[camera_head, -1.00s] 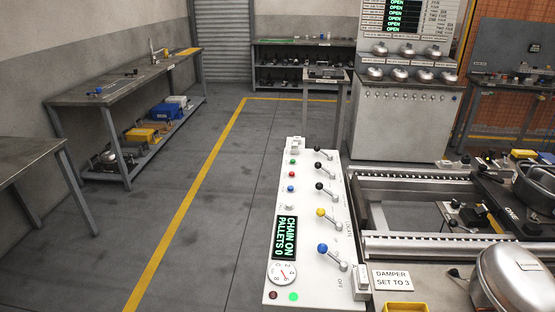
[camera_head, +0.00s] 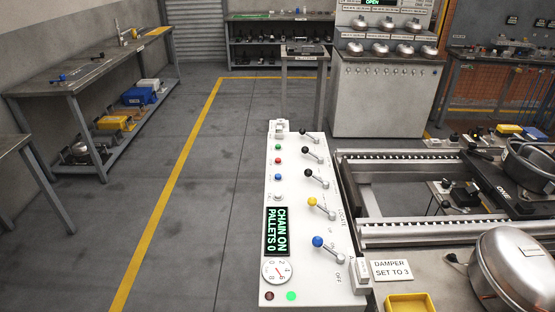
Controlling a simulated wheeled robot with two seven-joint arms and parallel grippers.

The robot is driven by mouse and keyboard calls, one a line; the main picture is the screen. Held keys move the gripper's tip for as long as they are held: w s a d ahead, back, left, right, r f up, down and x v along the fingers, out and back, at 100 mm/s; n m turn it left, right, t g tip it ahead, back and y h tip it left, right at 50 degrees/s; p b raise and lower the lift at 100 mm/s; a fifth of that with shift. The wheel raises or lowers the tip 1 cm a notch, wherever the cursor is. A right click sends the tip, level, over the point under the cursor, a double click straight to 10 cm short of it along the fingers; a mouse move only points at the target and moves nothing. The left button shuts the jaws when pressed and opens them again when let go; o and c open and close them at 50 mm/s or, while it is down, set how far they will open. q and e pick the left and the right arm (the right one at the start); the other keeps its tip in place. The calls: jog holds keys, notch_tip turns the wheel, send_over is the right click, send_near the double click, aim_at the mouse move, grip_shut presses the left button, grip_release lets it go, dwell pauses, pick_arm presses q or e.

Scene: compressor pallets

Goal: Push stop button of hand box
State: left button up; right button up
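The hand box (camera_head: 310,272) is a long white panel in the middle of the view. Along its left side are a green button (camera_head: 278,147), a red button (camera_head: 278,161), a blue button (camera_head: 278,177) and a pale knob (camera_head: 278,198). I cannot read which one is marked stop. A display (camera_head: 277,231) reads CHAIN ON, PALLETS 0. Below it are a dial (camera_head: 276,271), a dark red lamp (camera_head: 269,296) and a lit green lamp (camera_head: 291,296). Several levers with black, yellow and blue knobs (camera_head: 318,242) line its right side. Neither gripper is in view.
A conveyor frame (camera_head: 400,233) lies to the right, with a sign (camera_head: 391,270) reading DAMPER SET TO 3, a yellow tray (camera_head: 409,303) and a large silver compressor (camera_head: 515,270). Benches stand at left and back. The floor left of the hand box is clear, with a yellow line (camera_head: 176,185).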

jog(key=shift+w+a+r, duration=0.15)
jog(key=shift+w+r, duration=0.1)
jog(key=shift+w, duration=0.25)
